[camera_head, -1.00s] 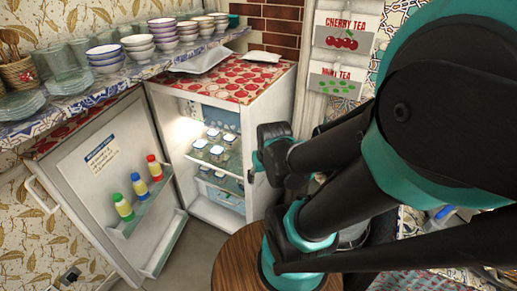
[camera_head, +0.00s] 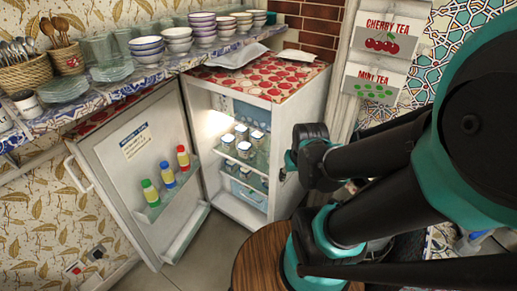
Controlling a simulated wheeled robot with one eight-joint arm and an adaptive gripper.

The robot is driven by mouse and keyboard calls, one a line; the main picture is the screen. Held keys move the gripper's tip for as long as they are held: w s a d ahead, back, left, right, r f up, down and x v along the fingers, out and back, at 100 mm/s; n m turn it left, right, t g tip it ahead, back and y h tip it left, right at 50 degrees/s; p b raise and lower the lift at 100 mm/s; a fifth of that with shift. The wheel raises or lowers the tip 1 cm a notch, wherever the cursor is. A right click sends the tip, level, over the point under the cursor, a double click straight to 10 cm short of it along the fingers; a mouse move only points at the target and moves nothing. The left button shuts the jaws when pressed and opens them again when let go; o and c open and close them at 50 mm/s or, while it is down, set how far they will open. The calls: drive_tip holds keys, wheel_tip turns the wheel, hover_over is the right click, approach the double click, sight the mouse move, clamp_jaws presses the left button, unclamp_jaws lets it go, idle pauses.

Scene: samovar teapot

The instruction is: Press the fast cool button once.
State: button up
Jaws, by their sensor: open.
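The small white fridge (camera_head: 301,133) stands open in the middle of the view, with a red patterned top. Its door (camera_head: 132,180) is swung out to the left, with a paper label on its inner face. The inside is lit, with several small jars (camera_head: 243,135) on its shelves. I cannot make out the fast cool button. My gripper (camera_head: 290,162) is at the right side of the fridge opening, seen small and partly hidden by its own links. It appears empty; whether it touches the fridge cannot be told.
A shelf (camera_head: 125,84) with several bowls and glasses runs above the fridge door. Three bottles (camera_head: 167,174) with coloured caps stand in the door rack. A round wooden stool (camera_head: 262,254) is under my arm. Tea signs (camera_head: 385,57) hang at the right. Sockets (camera_head: 74,267) are at lower left.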

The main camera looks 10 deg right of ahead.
clamp_jaws()
idle(1.3)
